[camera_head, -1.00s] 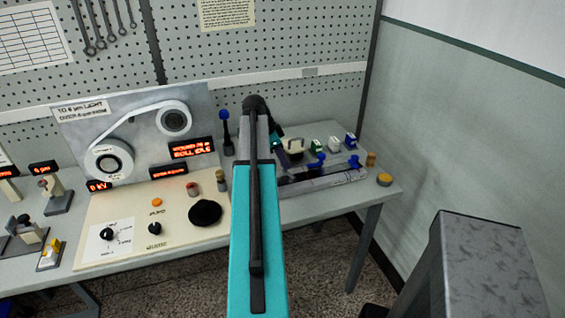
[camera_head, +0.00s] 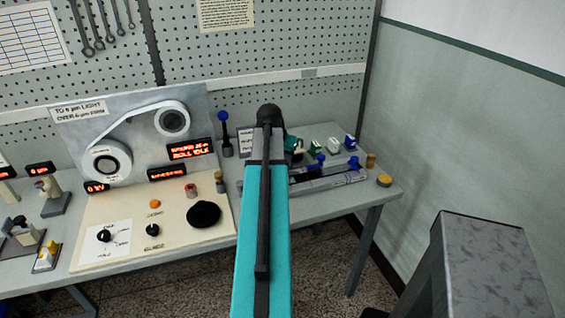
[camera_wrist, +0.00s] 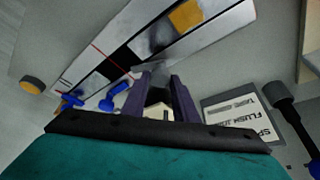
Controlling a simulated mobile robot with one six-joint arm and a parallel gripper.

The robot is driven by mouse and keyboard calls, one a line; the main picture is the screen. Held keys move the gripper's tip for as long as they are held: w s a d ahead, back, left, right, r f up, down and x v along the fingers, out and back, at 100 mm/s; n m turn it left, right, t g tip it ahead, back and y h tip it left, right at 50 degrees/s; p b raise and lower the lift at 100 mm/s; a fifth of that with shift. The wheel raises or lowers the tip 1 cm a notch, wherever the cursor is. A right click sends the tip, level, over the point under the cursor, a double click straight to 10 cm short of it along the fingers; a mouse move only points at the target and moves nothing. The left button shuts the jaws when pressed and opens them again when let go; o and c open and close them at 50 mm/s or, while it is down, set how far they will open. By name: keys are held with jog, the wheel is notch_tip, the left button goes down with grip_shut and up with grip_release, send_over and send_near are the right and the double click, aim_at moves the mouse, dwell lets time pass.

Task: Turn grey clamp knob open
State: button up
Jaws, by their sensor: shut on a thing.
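My gripper (camera_wrist: 162,82) shows in the wrist view as two dark purple fingers, close together over the long clamp fixture (camera_wrist: 215,35). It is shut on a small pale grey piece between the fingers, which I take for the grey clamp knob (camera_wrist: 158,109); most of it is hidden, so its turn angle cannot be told. In the head view my teal and black arm covers the left part of the fixture (camera_head: 330,182) and most of the gripper. Two blue knobs (camera_wrist: 113,98) stand left of the fingers in the wrist view.
A white sign (camera_wrist: 235,118) and a dark-knobbed lever (camera_wrist: 287,108) lie right of the fingers. Several small coloured blocks (camera_head: 333,145) stand behind the fixture. A control panel with a black knob (camera_head: 203,214) is to the left. A yellow button (camera_head: 384,180) sits at the right edge.

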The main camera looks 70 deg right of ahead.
jog(key=shift+s+n+t, duration=0.15)
jog(key=shift+n+t, duration=0.25)
jog(key=shift+n, duration=0.7)
jog(key=shift+s+n+t, duration=0.15)
jog(key=shift+n+t, duration=0.25)
jog(key=shift+n, duration=0.7)
jog(key=o, duration=1)
jog(key=shift+r, duration=0.15)
jog(key=shift+a+r, duration=0.2)
jog(key=shift+r, duration=0.15)
jog(key=shift+b+v, duration=1.05)
jog(key=shift+v, duration=5.3)
